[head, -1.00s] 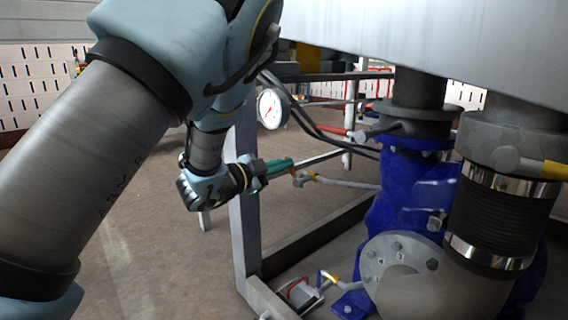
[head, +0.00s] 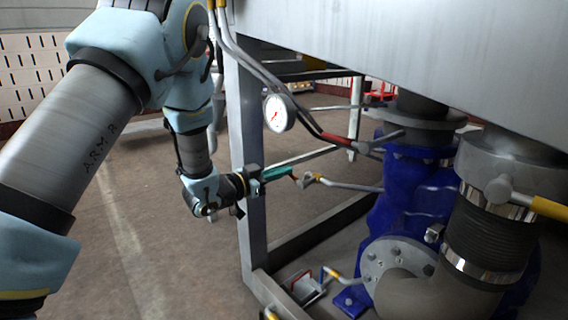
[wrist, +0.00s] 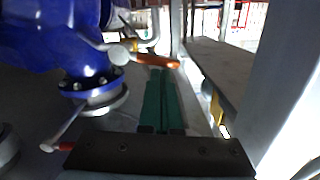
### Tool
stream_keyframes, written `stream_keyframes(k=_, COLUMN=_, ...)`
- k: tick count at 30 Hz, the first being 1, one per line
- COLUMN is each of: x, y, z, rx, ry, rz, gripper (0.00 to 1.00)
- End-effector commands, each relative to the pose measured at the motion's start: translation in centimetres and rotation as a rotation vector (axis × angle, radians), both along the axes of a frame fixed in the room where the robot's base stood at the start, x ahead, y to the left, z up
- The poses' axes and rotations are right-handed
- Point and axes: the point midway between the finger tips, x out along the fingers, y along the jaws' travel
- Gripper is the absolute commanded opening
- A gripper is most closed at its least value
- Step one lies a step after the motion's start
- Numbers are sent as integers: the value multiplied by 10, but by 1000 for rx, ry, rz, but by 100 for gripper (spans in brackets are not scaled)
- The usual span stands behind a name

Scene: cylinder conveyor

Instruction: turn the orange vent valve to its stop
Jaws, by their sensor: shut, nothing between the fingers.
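My gripper (head: 291,170) has green fingers, which lie together with nothing between them. In the wrist view my gripper (wrist: 158,75) reaches up the middle, and the orange valve handle (wrist: 150,60) lies crosswise at the fingertips. Whether the fingertips touch the handle I cannot tell.
A grey frame post (head: 250,160) stands right behind my wrist. A pressure gauge (head: 279,113) and a red-handled lever (head: 336,138) are above. The blue pump body (head: 405,200) fills the right, with a black ribbed hose (head: 490,235). Open floor (head: 150,240) lies left.

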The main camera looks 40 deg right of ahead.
Motion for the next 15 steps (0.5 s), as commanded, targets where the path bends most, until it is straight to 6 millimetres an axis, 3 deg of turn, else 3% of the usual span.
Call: stream_keyframes(k=15, x=4, y=0, z=-10, rx=12, ry=179, rz=0, gripper=0)
